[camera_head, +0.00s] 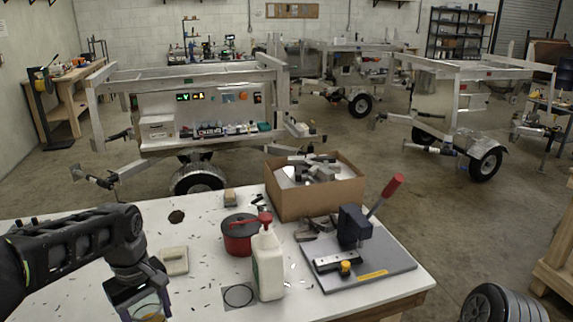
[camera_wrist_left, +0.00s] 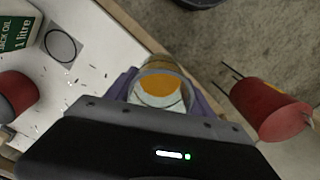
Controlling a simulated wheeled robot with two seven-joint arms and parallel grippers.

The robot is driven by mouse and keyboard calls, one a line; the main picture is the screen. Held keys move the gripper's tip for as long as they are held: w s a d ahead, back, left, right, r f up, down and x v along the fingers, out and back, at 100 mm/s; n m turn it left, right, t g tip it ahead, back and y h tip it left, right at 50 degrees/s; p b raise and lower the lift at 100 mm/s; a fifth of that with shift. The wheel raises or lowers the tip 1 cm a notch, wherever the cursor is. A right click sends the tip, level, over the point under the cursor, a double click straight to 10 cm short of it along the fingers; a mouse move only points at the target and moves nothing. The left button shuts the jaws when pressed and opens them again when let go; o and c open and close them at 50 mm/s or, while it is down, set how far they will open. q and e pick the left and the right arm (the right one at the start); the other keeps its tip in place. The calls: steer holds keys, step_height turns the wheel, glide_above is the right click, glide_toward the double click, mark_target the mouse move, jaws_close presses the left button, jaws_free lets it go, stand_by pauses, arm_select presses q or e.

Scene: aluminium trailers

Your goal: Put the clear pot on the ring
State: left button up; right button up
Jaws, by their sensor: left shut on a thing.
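My left gripper (camera_head: 140,303) is low at the left front of the white table in the head view. It is shut on the clear pot (camera_head: 151,311), which shows an orange patch inside. In the left wrist view the clear pot (camera_wrist_left: 160,92) sits between the purple fingers of my left gripper (camera_wrist_left: 161,98). The ring (camera_head: 238,295) is a dark circle on a grey square at the table's front, right of the gripper. It also shows in the left wrist view (camera_wrist_left: 61,44), apart from the pot, with nothing on it. My right gripper is out of view.
A white oil bottle (camera_head: 268,262) with a red cap stands just right of the ring. A red round container (camera_head: 238,236) is behind it. A grey board (camera_head: 360,276) with a red-handled press is at the right. A cardboard box (camera_head: 316,204) is at the back.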

arm_select(q)
steer(key=w+d+f+m, duration=0.2)
steer(key=d+m, duration=0.1)
steer(key=w+d+f+m, duration=0.2)
steer(key=d+m, duration=0.1)
steer(key=d, duration=0.1)
steer(key=w+d+f+m, duration=0.2)
steer(key=d+m, duration=0.1)
steer(key=m, duration=0.1)
steer(key=shift+d, duration=0.25)
steer(key=shift+a, duration=0.1)
